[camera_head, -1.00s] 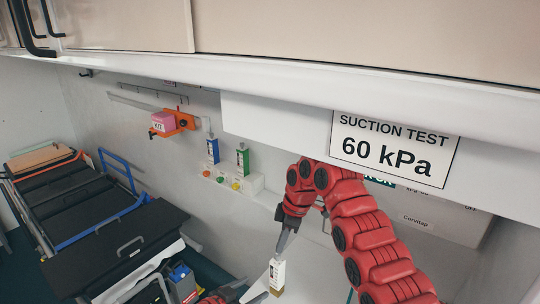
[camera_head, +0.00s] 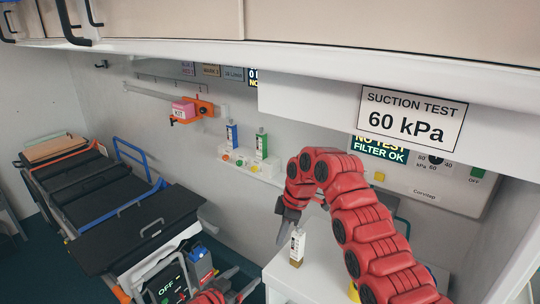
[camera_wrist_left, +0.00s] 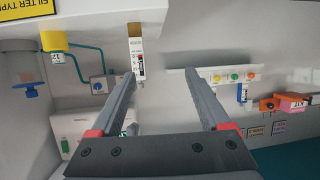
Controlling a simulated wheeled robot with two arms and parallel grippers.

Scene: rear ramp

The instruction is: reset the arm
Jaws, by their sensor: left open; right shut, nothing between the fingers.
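My left gripper (camera_head: 242,281) is low in the head view, left of the white counter. Its two grey fingers are apart, and the left wrist view shows empty space between them (camera_wrist_left: 159,74). My right gripper (camera_head: 282,238), on the red arm curving in from the right, points down with its fingers shut and empty. A small labelled vial (camera_head: 297,244) with a brown lower part stands upright on the counter beside the right fingertips; I cannot tell whether they touch. The vial also shows in the left wrist view (camera_wrist_left: 136,58), beyond the left fingertips.
A white rack (camera_head: 250,165) with coloured knobs and blue and green-labelled vials is on the back wall. An orange bracket (camera_head: 193,112) holds a pink kit box. A suction panel (camera_head: 425,185) is behind the right arm. A black stretcher (camera_head: 110,200) stands left. An overhead cabinet spans the top.

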